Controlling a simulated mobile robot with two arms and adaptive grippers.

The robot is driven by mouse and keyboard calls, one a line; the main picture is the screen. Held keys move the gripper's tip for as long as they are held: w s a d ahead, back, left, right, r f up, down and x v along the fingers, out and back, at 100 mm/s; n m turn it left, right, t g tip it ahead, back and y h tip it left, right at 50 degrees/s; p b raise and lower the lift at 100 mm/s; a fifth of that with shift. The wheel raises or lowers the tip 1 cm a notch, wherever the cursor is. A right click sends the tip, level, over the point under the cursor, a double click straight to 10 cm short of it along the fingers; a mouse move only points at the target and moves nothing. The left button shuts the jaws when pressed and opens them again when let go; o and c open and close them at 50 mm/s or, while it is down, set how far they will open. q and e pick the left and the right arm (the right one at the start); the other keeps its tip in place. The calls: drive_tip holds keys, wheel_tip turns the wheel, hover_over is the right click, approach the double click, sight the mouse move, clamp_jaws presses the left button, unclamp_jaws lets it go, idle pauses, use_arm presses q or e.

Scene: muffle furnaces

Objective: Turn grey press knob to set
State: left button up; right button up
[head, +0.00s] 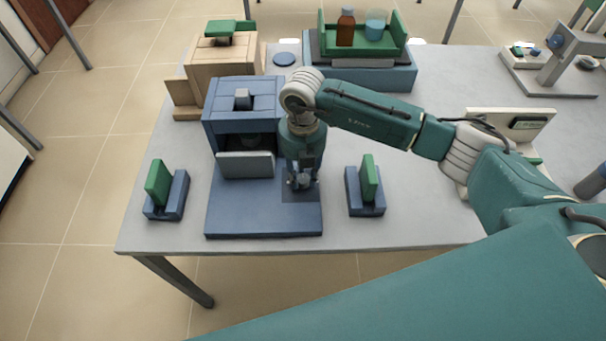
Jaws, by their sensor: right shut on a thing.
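My right gripper (303,184) points down over a dark square panel (312,195) at the right of the press's base. Its fingers are shut around a small grey piece, which appears to be the grey press knob (304,181). The fingers hide most of the knob, so its turned angle cannot be told. My left gripper is out of view.
Blue holders with green plates stand left (165,195) and right (366,192) of the press. A wooden box (225,60) and a green tray (395,46) with a brown bottle (346,27) and a beaker (376,25) are behind.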

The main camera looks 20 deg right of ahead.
sight(303, 178)
idle(0.3)
drive_tip(key=o, duration=1.2)
drive_tip(key=shift+c, duration=0.2)
drive_tip(key=shift+r, duration=0.25)
wheel_tip(303, 178, up, 12)
drive_tip(key=shift+f, duration=0.25)
